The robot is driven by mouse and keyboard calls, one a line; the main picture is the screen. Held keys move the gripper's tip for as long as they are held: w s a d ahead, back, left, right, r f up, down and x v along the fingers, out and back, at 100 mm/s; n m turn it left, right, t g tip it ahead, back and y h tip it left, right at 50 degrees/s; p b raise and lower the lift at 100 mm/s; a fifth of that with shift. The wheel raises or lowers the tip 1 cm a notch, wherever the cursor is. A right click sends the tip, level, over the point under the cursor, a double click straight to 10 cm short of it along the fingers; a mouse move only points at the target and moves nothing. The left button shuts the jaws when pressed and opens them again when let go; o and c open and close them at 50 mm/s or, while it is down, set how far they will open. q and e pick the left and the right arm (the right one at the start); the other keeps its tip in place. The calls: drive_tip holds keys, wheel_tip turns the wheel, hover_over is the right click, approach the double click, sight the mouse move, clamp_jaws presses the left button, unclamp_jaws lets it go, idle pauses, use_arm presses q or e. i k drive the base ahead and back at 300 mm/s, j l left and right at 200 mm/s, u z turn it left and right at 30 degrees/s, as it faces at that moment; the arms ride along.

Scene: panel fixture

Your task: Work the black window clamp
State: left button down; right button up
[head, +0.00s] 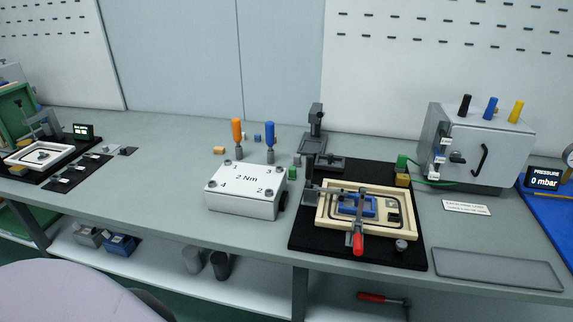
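A black window-shaped frame (337,206) lies around a blue block (353,206) inside a cream tray (322,222) on a black base plate (310,244). A dark clamp arm with a red handle (358,243) reaches over the tray's front edge; whether it presses on the frame is too small to tell. A grey box (470,150) behind right carries a black knob (465,106), a blue one (491,108) and a yellow one (516,111) on top. I cannot tell which black part is the window clamp. Neither of my grippers is in view.
A white box marked 2 Nm (243,190) stands left of the base plate, with orange (237,132) and blue (270,136) drivers behind it. A dark post (316,125) rises behind the tray. A grey tray (498,268) lies front right. The bench left of the white box is mostly clear.

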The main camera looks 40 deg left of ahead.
sight(309, 159)
drive_tip(key=l+u, duration=0.1)
drive_tip(key=u, duration=1.25)
